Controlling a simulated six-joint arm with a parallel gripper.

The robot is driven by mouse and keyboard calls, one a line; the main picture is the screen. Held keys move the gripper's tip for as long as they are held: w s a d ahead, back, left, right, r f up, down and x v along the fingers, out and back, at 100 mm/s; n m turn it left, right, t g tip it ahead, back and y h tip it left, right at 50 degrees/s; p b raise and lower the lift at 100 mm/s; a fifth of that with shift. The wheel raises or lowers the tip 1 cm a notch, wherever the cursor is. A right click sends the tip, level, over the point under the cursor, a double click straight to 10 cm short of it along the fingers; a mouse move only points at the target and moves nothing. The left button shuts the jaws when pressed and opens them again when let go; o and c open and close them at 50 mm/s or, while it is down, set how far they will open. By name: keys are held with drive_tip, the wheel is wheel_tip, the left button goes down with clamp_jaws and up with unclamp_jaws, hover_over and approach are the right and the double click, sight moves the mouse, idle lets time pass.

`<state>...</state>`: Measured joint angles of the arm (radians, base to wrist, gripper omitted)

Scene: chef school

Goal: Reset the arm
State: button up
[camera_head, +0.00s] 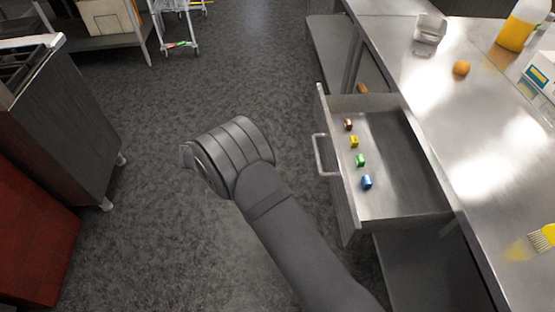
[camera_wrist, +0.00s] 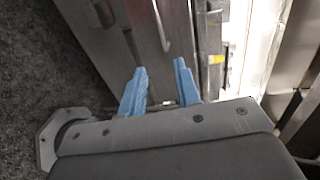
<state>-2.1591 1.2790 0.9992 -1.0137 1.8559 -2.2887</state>
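My arm (camera_head: 295,240) reaches up from the bottom of the head view, bent over the floor left of an open drawer. My gripper does not show in the head view. In the wrist view, my gripper (camera_wrist: 160,80) shows two blue fingers standing apart, with nothing between them. Beyond the fingers are grey metal panels and a bar-shaped handle (camera_wrist: 161,28).
The open drawer (camera_head: 405,150) holds a row of several small coloured items. The steel counter (camera_head: 420,85) carries an orange (camera_head: 461,68), a clear container (camera_head: 430,29), a yellow bottle (camera_head: 515,32) and a brush (camera_head: 543,237). A dark cabinet (camera_head: 70,130) stands left; the floor between is clear.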

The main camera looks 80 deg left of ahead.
sight(319, 162)
drive_tip(key=shift+w, duration=0.1)
drive_tip(key=x, duration=1.7)
drive_tip(key=shift+w, duration=0.2)
drive_tip(key=shift+s, duration=0.1)
drive_tip(key=v, duration=1.7)
drive_tip(key=shift+s, duration=0.2)
drive_tip(key=shift+w, duration=0.15)
drive_tip(key=shift+x, duration=8.85)
drive_tip(key=shift+r, duration=0.1)
